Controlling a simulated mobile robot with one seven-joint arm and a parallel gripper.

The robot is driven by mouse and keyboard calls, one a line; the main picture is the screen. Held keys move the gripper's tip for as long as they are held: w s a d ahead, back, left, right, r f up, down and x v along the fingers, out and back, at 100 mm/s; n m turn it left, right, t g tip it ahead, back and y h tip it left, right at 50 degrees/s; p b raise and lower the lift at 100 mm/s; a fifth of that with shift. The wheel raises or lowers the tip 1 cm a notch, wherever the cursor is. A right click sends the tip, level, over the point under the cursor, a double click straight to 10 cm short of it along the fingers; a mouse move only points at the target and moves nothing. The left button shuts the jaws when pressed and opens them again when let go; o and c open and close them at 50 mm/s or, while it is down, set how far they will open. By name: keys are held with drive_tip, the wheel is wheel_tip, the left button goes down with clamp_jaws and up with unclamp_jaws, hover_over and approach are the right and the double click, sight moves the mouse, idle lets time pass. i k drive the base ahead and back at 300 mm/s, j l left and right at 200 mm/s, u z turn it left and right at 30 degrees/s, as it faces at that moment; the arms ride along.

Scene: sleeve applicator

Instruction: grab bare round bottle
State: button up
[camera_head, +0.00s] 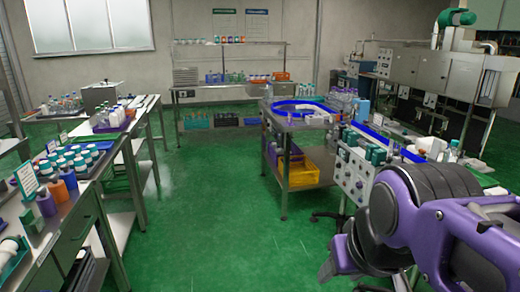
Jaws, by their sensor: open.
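Several small white bottles with teal caps (70,160) stand in a group on the left bench. In front of them are purple bottles (46,204) and an orange one (60,190). White rounded items (9,249) lie in a teal tray at the lower left edge. The bottles are too small for me to tell which is the bare round one. My gripper (362,274) is at the lower right, beneath my purple and black arm, partly cut off by the frame's bottom edge. It is open, far from the left bench, with no bottle seen in it.
A steel table with a blue-edged round top (302,111) stands right of centre, with a yellow crate (303,172) on its lower shelf. A control box (354,176) stands close behind my arm. The green floor (215,205) between the benches is clear.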

sight(451, 155)
drive_tip(key=i+z, duration=0.3)
drive_tip(key=i, duration=0.2)
drive_tip(key=i+j+z, duration=0.3)
drive_tip(key=i, duration=0.15)
drive_tip(key=i+z, duration=0.2)
drive_tip(key=z, duration=0.15)
drive_tip(key=i+j+z, duration=0.1)
drive_tip(key=z, duration=0.3)
drive_tip(key=i+j+z, duration=0.15)
drive_tip(key=z, duration=0.2)
drive_tip(key=i, duration=0.05)
